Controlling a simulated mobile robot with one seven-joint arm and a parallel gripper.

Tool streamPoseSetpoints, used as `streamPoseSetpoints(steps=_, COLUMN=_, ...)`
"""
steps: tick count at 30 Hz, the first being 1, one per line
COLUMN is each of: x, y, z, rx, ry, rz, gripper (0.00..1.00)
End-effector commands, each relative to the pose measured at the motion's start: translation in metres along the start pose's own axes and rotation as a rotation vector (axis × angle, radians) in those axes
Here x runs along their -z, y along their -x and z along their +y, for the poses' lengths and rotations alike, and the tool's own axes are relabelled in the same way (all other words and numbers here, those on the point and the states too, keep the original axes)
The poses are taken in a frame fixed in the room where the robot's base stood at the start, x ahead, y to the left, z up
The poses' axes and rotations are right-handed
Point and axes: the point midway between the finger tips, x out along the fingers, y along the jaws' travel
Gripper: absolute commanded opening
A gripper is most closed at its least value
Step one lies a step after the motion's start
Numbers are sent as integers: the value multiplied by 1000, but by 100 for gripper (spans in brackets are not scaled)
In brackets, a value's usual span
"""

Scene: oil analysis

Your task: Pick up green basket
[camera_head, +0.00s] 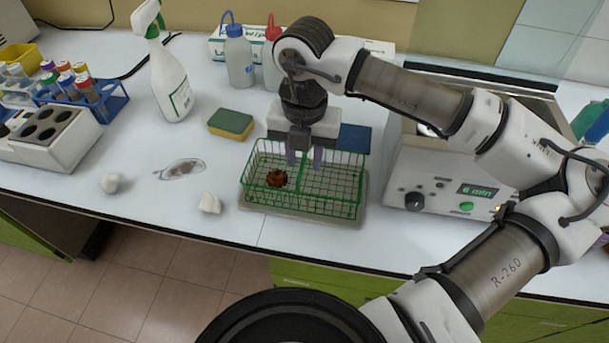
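The green wire basket (340,209) sits on a pale tray (358,217) near the front edge of the bench, with a divider across its middle. A small dark reddish-brown object (277,178) lies in its left part. My gripper (304,160) points down over the back middle of the basket. Its two fingers are apart, one on each side of the divider's line in this view. I cannot tell whether they touch the wire. The gripper body hides part of the basket's back rim.
A device with a green display (468,190) stands close to the basket's right. A yellow-green sponge (230,124), a spray bottle (171,85) and wash bottles (239,60) stand left and behind. Small white lumps (210,203) lie left. The front bench strip is mostly clear.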

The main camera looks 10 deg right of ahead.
Motion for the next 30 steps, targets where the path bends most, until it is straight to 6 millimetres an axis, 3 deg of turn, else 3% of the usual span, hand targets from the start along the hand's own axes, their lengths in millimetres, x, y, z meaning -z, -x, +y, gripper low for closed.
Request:
streamPoseSetpoints(steps=6, x=1, y=-22, z=0, rx=-1, ry=0, rz=1, gripper=31)
streamPoseSetpoints(steps=13, x=0, y=-24, z=0, rx=0, ry=0, rz=-1, gripper=31)
streamPoseSetpoints(steps=20, x=0, y=-24, z=0, rx=0, ry=0, rz=-1, gripper=1)
streamPoseSetpoints(steps=30, x=0, y=-23, z=0, rx=-1, ry=0, rz=-2, gripper=0)
